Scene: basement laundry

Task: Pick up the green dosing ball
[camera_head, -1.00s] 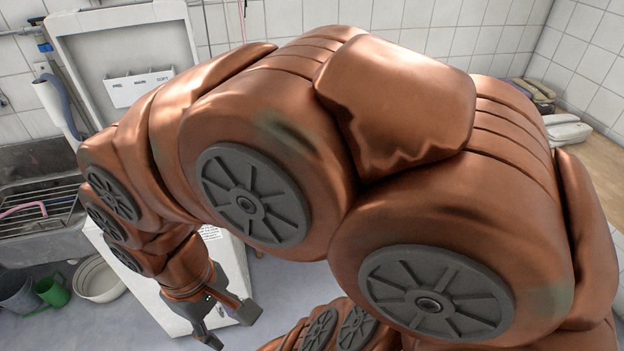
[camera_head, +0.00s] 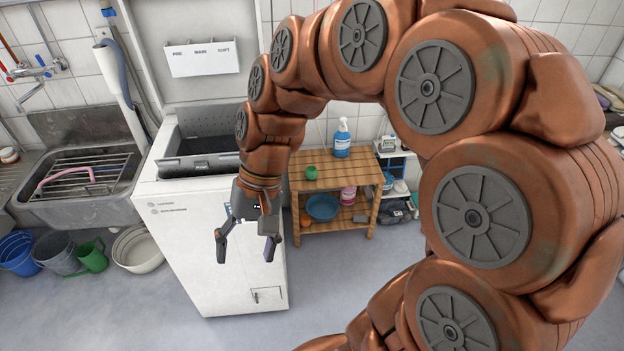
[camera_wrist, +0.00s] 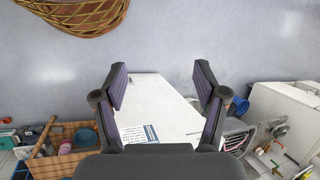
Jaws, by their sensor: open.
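A small round green object, which looks like the green dosing ball (camera_head: 311,172), sits on the top of a low wooden table (camera_head: 349,176) in the head view. My gripper (camera_head: 246,252) points down in front of the white top-loading washing machine (camera_head: 210,240), to the left of the ball and lower in the picture, apart from it. Its two fingers are spread with nothing between them. In the wrist view my gripper (camera_wrist: 160,82) is also open and empty, with the white machine (camera_wrist: 165,110) beyond. I cannot make out the ball in the wrist view.
A blue spray bottle (camera_head: 342,140) stands right of the ball. A blue basin (camera_head: 322,207) is on the table's lower shelf. The washing machine's lid stands open. A sink (camera_head: 90,200) and several buckets are at left. Floor in front of the table is clear.

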